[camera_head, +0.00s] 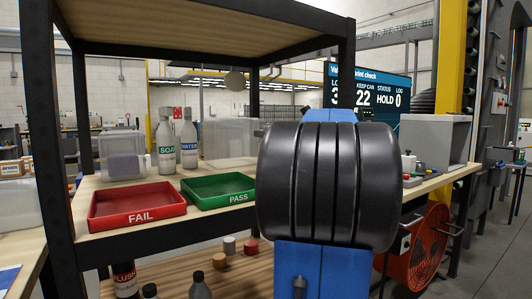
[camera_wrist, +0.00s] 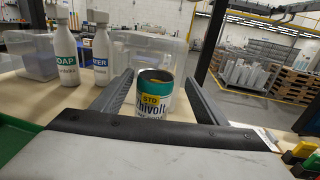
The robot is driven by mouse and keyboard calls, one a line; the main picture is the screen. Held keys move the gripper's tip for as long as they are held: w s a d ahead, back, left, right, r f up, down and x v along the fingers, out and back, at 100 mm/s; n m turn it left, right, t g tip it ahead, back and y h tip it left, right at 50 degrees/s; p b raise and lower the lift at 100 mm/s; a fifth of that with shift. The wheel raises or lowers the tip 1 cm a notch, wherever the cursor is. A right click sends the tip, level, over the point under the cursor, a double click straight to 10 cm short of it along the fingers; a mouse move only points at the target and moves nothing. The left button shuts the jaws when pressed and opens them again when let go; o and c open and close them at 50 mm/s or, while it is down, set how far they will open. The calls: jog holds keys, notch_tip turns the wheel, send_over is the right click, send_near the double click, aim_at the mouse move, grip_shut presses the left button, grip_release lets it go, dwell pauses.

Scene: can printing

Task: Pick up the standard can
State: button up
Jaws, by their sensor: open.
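The standard can (camera_wrist: 155,92), white with a teal band and a yellow "STD" label, stands upright on the wooden shelf in the wrist view. My gripper (camera_wrist: 159,77) is open, with one dark finger on each side of the can. Gaps show between the fingers and the can, and the can's lower part is hidden by my gripper's body. In the head view my large dark arm joint hides the can and gripper.
Soap (camera_head: 166,142) and water (camera_head: 189,142) bottles stand left of the can. A clear bin (camera_wrist: 145,50) is behind it. A red FAIL tray (camera_head: 137,205) and green PASS tray (camera_head: 218,190) lie on the shelf. A black shelf post (camera_head: 347,68) stands nearby.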

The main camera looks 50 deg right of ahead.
jog(key=w, duration=0.6)
jog(key=shift+a+f, duration=0.1)
jog(key=shift+f, duration=0.2)
jog(key=shift+c, duration=0.7)
jog(key=shift+s, duration=0.1)
jog(key=c, duration=1.2)
